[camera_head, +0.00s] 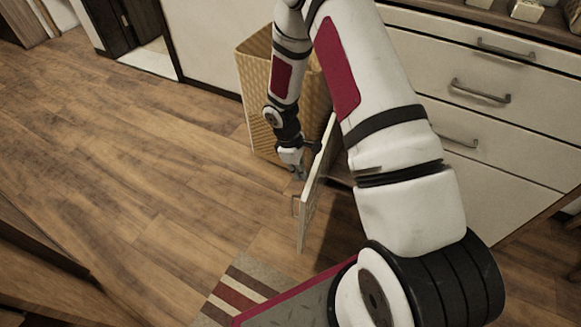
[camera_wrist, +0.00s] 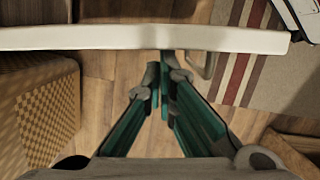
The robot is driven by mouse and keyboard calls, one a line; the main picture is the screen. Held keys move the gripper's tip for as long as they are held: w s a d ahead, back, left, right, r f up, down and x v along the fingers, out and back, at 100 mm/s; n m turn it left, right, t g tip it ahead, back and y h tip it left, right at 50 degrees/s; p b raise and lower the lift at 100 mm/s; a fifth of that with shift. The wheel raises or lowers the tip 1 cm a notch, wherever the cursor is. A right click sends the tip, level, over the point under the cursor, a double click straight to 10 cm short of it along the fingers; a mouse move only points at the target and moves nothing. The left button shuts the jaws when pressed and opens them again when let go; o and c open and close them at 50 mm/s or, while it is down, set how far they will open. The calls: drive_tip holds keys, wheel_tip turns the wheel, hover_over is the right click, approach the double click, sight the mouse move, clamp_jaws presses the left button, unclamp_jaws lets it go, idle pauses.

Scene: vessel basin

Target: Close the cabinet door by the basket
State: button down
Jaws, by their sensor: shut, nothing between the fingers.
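The cabinet door (camera_head: 316,190) stands open, sticking out from the cabinet front, seen nearly edge-on behind my arm. Its handle (camera_head: 296,206) is on the left face, near the free end. In the wrist view the door's pale edge (camera_wrist: 110,38) crosses the top, with the handle (camera_wrist: 209,63) below it at the right. My gripper (camera_head: 299,175) is shut and empty on the handle side of the door. Its fingertips (camera_wrist: 160,72) are close to the door face; I cannot tell if they touch. The woven basket (camera_head: 254,85) stands behind my gripper, partly hidden by my arm.
A drawer unit (camera_head: 500,125) with metal handles stands at the right. The basket (camera_wrist: 45,110) is at the left in the wrist view. A striped rug (camera_head: 238,285) lies in front. The wooden floor (camera_head: 130,170) at the left is clear.

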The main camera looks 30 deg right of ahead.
drive_tip(key=s+d+n+t+b, duration=0.2)
drive_tip(key=s+d+n, duration=0.65)
drive_tip(key=d, duration=0.75)
drive_tip(key=d+n+t+p, duration=0.1)
drive_tip(key=d+n+p, duration=0.5)
drive_tip(key=d, duration=1.3)
drive_tip(key=shift+p, duration=0.65)
drive_tip(key=shift+w+d, duration=0.1)
